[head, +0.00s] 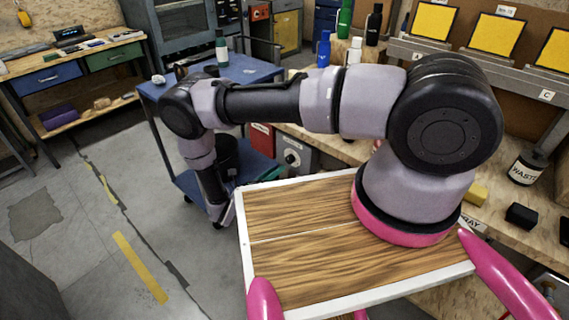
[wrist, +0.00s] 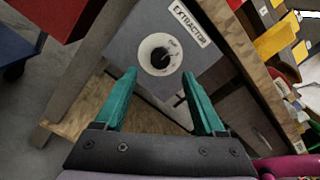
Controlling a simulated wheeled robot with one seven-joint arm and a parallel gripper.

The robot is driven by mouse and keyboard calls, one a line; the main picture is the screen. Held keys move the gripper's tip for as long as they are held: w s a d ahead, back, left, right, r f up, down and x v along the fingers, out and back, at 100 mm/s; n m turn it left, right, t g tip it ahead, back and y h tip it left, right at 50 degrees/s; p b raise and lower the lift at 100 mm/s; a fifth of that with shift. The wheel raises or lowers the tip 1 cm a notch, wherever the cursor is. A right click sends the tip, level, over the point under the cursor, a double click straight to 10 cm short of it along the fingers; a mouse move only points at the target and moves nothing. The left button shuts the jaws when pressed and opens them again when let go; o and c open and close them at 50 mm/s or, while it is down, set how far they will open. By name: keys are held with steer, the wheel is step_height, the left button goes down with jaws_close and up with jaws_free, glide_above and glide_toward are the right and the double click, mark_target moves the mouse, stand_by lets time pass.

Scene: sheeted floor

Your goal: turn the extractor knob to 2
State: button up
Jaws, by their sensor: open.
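The extractor knob (wrist: 160,54) is a small black knob on a round white dial, on the front of a grey box labelled EXTRACTOR (wrist: 190,22). The dial's marks are too small to read, so I cannot tell its setting. In the head view the grey extractor box (head: 297,160) sits under the workbench with its dial facing out. My gripper (wrist: 159,75) is open and empty, with two teal fingers pointing toward the box. Its tips appear just below the dial on either side, apart from the knob. In the head view the fingers are mostly hidden.
A red box (head: 262,137) sits left of the extractor box. The wooden workbench (head: 335,147) runs above the box. Floor (head: 80,240) at left is clear.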

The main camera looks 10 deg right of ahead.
mark_target(288, 161)
steer(key=x, duration=0.6)
steer(key=shift+w+d, duration=0.15)
steer(key=shift+d, duration=0.1)
jaws_close()
